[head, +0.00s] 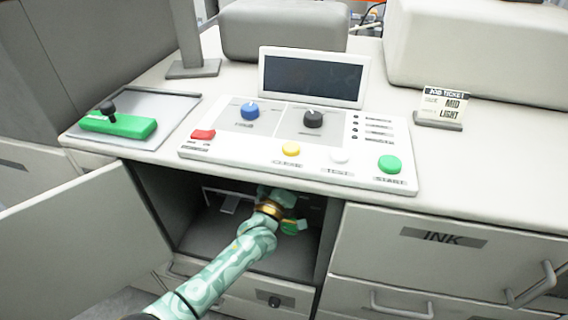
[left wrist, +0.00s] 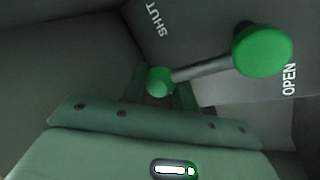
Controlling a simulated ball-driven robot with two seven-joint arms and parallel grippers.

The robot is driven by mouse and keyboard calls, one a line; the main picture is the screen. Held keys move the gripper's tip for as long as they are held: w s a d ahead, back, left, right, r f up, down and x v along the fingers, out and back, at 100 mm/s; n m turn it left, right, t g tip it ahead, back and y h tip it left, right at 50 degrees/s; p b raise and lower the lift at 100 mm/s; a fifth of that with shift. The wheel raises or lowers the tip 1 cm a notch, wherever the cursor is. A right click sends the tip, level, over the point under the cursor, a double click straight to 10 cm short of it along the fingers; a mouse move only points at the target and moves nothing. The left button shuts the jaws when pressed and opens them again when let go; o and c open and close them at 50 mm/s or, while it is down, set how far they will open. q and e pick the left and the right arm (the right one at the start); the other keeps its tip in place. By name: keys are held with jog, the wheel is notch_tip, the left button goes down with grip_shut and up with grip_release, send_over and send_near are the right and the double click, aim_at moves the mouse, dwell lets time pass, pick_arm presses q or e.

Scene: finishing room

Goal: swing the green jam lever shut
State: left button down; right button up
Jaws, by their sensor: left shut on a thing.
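The green jam lever (head: 293,227) is inside the open compartment under the console, partly hidden by my gripper. In the left wrist view it has a large round green end (left wrist: 262,50), a grey rod (left wrist: 203,69) and a smaller green end (left wrist: 160,80). The large end is beside the word OPEN; the word SHUT is at the upper left. My left gripper (head: 283,204) reaches into the compartment. In the left wrist view its fingers (left wrist: 158,92) are shut on the smaller green end. My right gripper is in neither view.
The compartment door (head: 80,245) stands open at the left. The console panel (head: 240,150) with coloured buttons overhangs the opening. The INK drawer (head: 440,255) is to its right. A tray with a green-handled tool (head: 120,125) is at the upper left.

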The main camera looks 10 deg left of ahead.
pick_arm(q)
jog(key=shift+s+d+f+m, duration=0.1)
jog(key=shift+d+f+m, duration=0.2)
jog(key=shift+d+m, duration=0.1)
jog(key=c, duration=1.3)
grip_release()
jog(key=shift+g+h, duration=0.3)
jog(key=shift+c, duration=0.2)
jog(key=shift+o, duration=1.2)
jog(key=shift+d, duration=0.1)
jog(key=shift+r, duration=0.1)
jog(key=shift+s+a, duration=0.2)
jog(key=shift+a, duration=0.05)
jog(key=p+v, duration=0.2)
jog(key=v, duration=1.3)
jog(key=shift+s+f, duration=0.3)
jog(key=shift+f, duration=0.05)
jog(key=shift+d, duration=0.15)
